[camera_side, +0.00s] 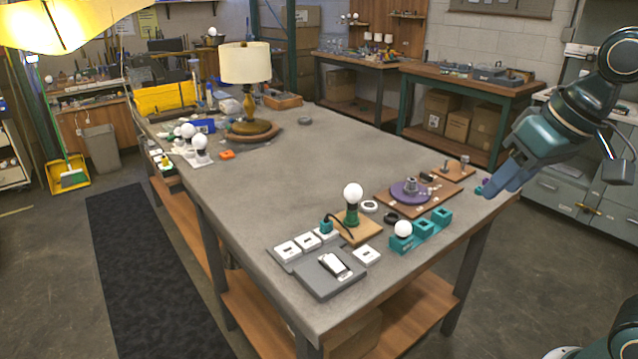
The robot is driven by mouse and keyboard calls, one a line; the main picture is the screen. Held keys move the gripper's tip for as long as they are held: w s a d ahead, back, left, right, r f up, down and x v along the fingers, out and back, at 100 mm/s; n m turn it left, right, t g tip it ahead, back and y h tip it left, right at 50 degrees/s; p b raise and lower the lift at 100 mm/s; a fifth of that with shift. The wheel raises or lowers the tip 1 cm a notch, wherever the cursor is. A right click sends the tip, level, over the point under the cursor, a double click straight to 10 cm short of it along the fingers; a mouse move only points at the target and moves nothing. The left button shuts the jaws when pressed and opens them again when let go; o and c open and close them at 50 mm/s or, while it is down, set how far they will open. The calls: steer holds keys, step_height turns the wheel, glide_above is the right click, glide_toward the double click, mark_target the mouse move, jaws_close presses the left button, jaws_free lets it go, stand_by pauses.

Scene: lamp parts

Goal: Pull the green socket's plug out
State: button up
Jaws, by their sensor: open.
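The green socket (351,218) stands on a small wooden base (365,231) near the front of the table and holds a white round bulb (353,193). A dark cord runs from its base to a small green plug (326,227). The plug sits upright at the rightmost of three white outlets (308,242) in a row; its prongs are hidden, so it appears plugged in. My gripper (484,189) hangs at the table's right edge, open, well to the right of the plug and apart from it. Its fingertips are small and hard to make out.
A grey box with a white switch (335,264) and a loose white outlet plate (367,255) lie in front. To the right are a teal holder (421,232) with a bulb (403,229), dark and white rings, and a purple disc (410,191) on a board.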

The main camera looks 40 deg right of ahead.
steer(key=w+r+m+g, duration=0.1)
steer(key=w+r+m, duration=0.25)
steer(key=w, duration=0.85)
steer(key=m+g, duration=0.4)
steer(key=m, duration=0.8)
glide_above(326, 218)
step_height(326, 218, down, 18)
steer(key=shift+f, duration=0.1)
steer(key=shift+f, duration=6.8)
